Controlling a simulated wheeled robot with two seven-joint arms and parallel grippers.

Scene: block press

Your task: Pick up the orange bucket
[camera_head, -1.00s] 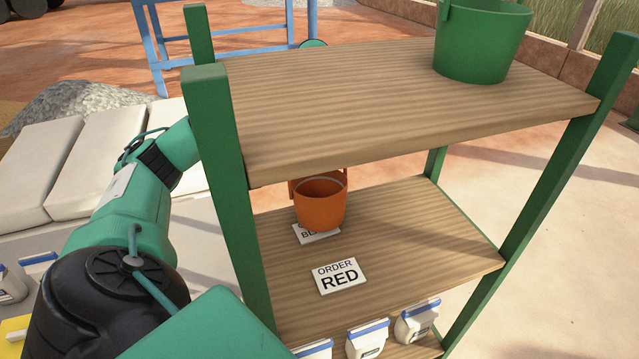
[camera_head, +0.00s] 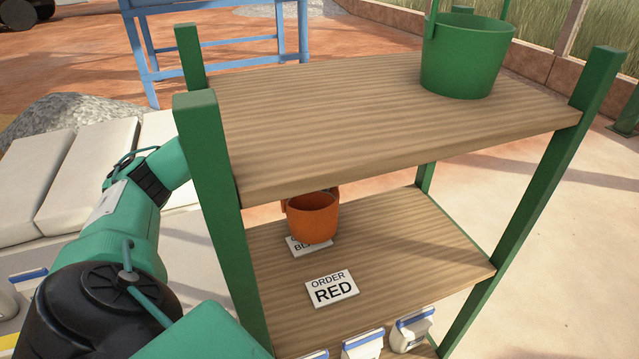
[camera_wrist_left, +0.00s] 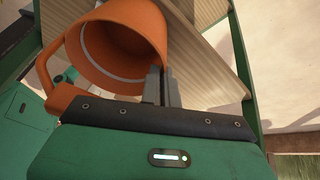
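The orange bucket (camera_head: 313,220) is upright at the middle shelf, below the upper board's front edge, and overlaps a partly covered order card. In the left wrist view the bucket (camera_wrist_left: 122,50) shows its open mouth close up, with its handle at the left. My left gripper (camera_wrist_left: 162,75) has its two grey fingers close together at the bucket's rim, and they appear shut on its wall. In the head view my left arm passes behind the green post and the fingers are hidden. Whether the bucket is clear of the board I cannot tell. My right gripper is not in view.
A green bucket (camera_head: 465,60) stands on the upper board (camera_head: 380,110). The "ORDER RED" card (camera_head: 332,289) lies on the middle board (camera_head: 420,250). Green posts (camera_head: 215,200) frame the rack. White containers with blue tops (camera_head: 410,330) stand below. The middle board's right side is clear.

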